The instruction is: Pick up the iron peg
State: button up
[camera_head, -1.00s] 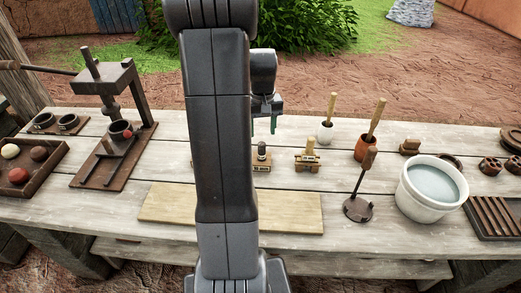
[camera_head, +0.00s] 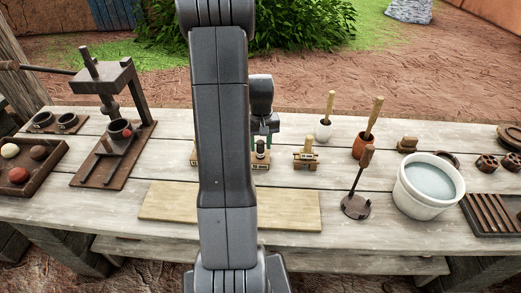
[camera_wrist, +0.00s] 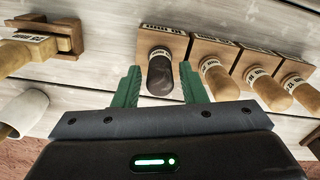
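The dark iron peg (camera_wrist: 160,72) stands in a wooden block with a label, at the end of a row of blocks. Its top also shows in the head view (camera_head: 261,146), just right of my arm. My gripper (camera_wrist: 158,68) is open, with its green fingers on either side of the dark peg in the wrist view. I see a gap between the peg and each finger. In the head view my gripper (camera_head: 264,135) hangs over the peg. Whether its fingertips are level with the peg is hard to tell.
Several pale wooden pegs (camera_wrist: 219,82) stand in blocks beside the dark one. A wooden stand (camera_head: 305,158) with a pale handle is on the other side. A pale board (camera_head: 290,210) lies in front. A white bucket (camera_head: 411,203) stands right.

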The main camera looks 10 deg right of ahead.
grip_shut()
